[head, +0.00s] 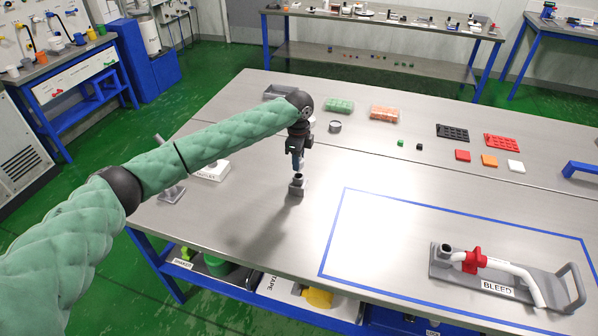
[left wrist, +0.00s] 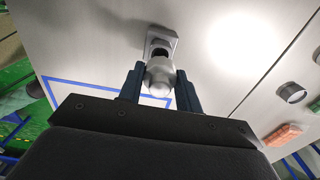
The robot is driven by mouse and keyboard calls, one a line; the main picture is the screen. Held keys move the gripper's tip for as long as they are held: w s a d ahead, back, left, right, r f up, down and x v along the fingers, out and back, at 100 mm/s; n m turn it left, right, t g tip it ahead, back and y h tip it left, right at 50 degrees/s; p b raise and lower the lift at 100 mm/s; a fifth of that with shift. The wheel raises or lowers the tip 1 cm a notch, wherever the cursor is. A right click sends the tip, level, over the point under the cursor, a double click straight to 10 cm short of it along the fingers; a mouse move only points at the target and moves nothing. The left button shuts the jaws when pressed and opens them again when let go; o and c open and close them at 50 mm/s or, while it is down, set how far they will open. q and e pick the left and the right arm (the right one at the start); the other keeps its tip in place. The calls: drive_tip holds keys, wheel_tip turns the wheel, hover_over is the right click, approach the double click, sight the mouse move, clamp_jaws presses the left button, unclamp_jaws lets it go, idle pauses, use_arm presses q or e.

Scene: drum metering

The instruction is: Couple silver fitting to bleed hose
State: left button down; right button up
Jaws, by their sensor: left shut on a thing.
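My left gripper (head: 298,163) points down over the table, left of the blue-taped area. It is shut on the silver fitting, which shows between the two fingers in the left wrist view (left wrist: 159,78). A small grey stand (head: 297,189) is right below the fingertips; it also shows just beyond the fitting (left wrist: 164,36). I cannot tell whether the fitting touches the stand. The bleed hose (head: 522,273) is a white tube with a red valve (head: 474,260), lying on a grey holder labelled BLEED (head: 566,295) at the front right. My right gripper is not in view.
A blue tape outline (head: 335,232) surrounds the bleed holder, with bare table at its left part. A white labelled block (head: 212,171) stands at the left.

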use_arm(q)
drive_tip(key=shift+r+p, duration=0.6)
drive_tip(key=shift+r, duration=0.3)
drive_tip(key=shift+r+p, duration=1.65)
drive_tip(key=shift+r, duration=0.4)
